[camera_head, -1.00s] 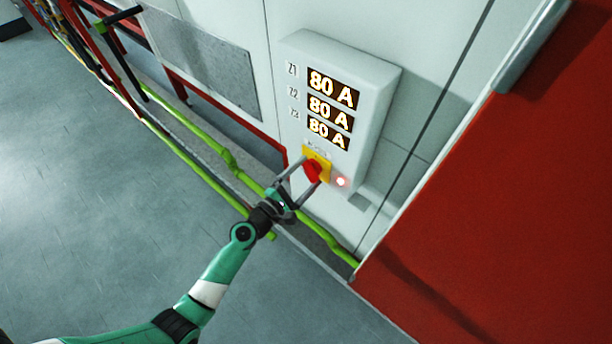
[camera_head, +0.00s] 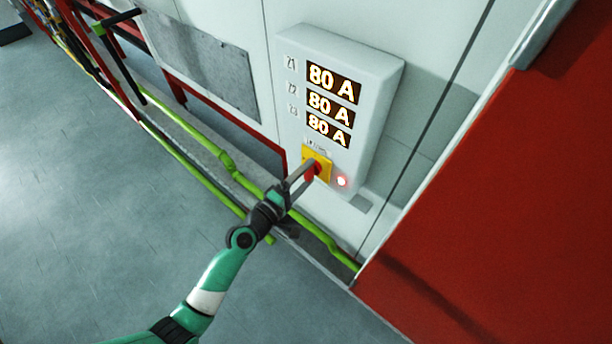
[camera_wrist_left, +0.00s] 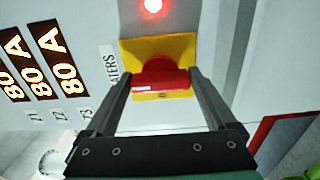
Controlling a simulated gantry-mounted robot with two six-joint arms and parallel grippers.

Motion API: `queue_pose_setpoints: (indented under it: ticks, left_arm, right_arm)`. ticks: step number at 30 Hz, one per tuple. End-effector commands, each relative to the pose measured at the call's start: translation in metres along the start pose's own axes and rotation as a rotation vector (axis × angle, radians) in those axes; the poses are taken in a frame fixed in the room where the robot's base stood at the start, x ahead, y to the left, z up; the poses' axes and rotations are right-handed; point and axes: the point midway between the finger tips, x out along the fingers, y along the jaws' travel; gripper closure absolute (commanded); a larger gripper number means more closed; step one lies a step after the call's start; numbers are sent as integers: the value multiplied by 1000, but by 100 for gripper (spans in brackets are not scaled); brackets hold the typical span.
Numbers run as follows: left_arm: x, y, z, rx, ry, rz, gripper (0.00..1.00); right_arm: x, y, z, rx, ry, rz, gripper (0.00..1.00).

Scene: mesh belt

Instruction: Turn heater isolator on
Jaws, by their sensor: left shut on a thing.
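The heater isolator is a red rotary handle (camera_head: 317,168) on a yellow square plate (camera_head: 321,161), low on a white wall box. In the left wrist view the red handle (camera_wrist_left: 160,77) sits on its yellow plate (camera_wrist_left: 180,46) beside a label, of which "ATERS" shows. My left gripper (camera_head: 309,172) is shut on the red handle, one finger on each side, as the left wrist view also shows (camera_wrist_left: 160,84). The fingers hide part of the handle in the head view. My right gripper is not in view.
The white box (camera_head: 370,75) has three displays reading 80 A, and a lit red lamp (camera_head: 342,181) beside the plate. Green pipes (camera_head: 215,150) run along the wall's foot. A large red panel (camera_head: 510,200) stands at right. The grey floor at left is clear.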

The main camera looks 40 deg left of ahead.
Motion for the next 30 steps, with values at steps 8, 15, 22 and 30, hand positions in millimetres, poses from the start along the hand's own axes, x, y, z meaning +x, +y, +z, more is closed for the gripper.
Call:
queue_pose_setpoints:
  ticks: [8,15,22,30]
  left_arm:
    - [0,0,0,18,0,0,66]
    - [0,0,0,18,0,0,5]
    - [0,0,0,16,0,0,0]
    - [-30,0,0,14,2,-2,0]
  right_arm:
    - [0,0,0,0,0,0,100]
    - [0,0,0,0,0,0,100]
    - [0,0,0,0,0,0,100]
    - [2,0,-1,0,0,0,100]
